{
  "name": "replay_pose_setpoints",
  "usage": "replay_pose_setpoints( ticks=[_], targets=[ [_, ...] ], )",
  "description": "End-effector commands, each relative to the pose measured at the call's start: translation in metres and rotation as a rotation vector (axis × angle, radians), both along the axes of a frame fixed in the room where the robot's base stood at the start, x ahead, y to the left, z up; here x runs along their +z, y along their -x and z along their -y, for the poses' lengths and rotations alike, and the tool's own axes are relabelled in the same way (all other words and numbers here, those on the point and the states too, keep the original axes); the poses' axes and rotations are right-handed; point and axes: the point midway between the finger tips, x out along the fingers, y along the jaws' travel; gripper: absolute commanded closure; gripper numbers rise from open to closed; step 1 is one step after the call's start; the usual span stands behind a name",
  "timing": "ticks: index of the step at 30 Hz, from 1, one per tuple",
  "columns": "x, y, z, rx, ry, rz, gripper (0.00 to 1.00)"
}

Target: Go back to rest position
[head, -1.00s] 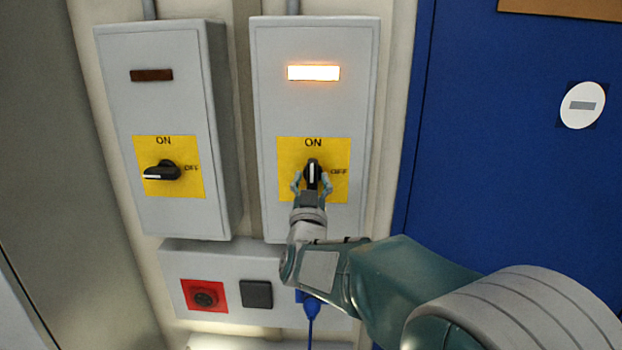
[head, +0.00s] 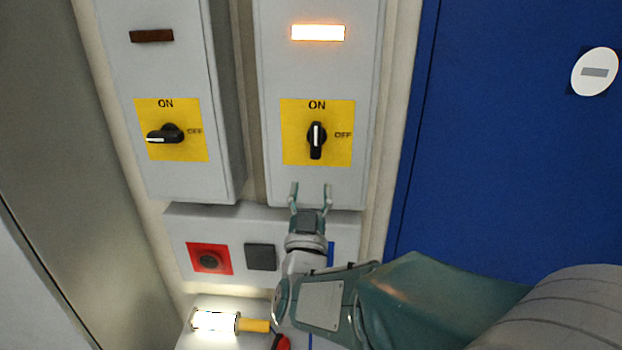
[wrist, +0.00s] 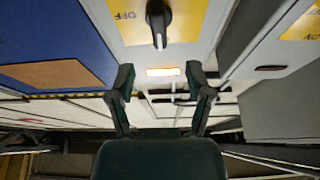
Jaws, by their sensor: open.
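My gripper (head: 310,198) is open and empty in the head view, below the black rotary switch (head: 317,140) on the right grey box (head: 312,184) and apart from it. That switch stands upright, its white mark toward ON, and the indicator (head: 318,33) above it is lit. In the wrist view, the two fingers of my gripper (wrist: 161,85) are spread with nothing between them. The switch (wrist: 158,20) shows beyond them at the top, with the lit indicator (wrist: 164,72) below it in that picture.
The left grey box (head: 172,182) has a sideways switch (head: 166,134) and a dark indicator (head: 151,36). A lower box holds a red panel (head: 209,259) and a dark square (head: 261,257). A glowing lamp (head: 214,321) lies below. A blue door (head: 500,150) is at the right.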

Motion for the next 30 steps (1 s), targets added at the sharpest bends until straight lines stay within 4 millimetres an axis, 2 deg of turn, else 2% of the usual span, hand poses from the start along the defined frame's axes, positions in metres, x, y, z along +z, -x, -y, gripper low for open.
replay_pose_setpoints(
  ticks=[11, 19, 26, 30],
  targets=[
    [0.002, -0.001, 0.004, 0.019, -0.004, -0.029, 0.34],
    [-0.002, 0.001, 0.029, 0.157, -0.017, -0.294, 0.34],
    [-0.018, 0.028, 0.055, 0.235, -0.002, -0.561, 0.34],
    [-0.033, 0.055, 0.075, 0.250, 0.008, -0.733, 0.34]
  ],
)
